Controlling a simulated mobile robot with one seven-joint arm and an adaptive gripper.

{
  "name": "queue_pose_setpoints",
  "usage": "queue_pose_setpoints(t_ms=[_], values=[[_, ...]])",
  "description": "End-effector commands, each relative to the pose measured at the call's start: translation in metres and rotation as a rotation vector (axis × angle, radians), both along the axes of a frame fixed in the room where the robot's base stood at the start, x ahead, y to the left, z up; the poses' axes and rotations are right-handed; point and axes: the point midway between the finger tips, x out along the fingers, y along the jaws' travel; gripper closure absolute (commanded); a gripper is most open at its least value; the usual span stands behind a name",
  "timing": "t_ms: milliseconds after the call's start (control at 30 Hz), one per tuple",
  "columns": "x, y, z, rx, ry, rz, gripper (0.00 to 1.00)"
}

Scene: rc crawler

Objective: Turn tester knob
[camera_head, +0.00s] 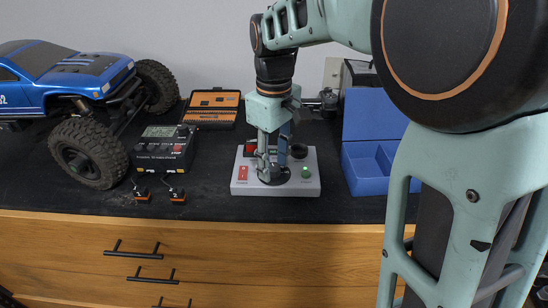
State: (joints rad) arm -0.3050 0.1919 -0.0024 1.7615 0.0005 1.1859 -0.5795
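The tester (240,188) is a light grey box on the black worktop. It has a red switch (243,173) at the front left, a green button or light (306,172) at the front right, and a dark display at the back, partly hidden. A dark round knob (273,179) is at its front middle. My gripper (274,169) points down over the tester, with its fingertips at the knob and covering part of it. Whether the fingers press on the knob or stand apart from it is not clear.
A blue RC crawler (70,75) stands at the left. A black charger (163,148) with a display is left of the tester. Behind is an orange and black case (212,104). A blue open box (366,165) is close on the right. Wooden drawers (190,250) are below.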

Motion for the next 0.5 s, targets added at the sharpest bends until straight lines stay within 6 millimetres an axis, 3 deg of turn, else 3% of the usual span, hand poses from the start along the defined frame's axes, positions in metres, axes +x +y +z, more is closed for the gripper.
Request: queue_pose_setpoints(t_ms=[300,500], values=[[0.000,0.000,0.003,-0.001,0.001,-0.001,0.62],[0.001,0.000,0.034,0.001,-0.003,-0.001,0.62]])
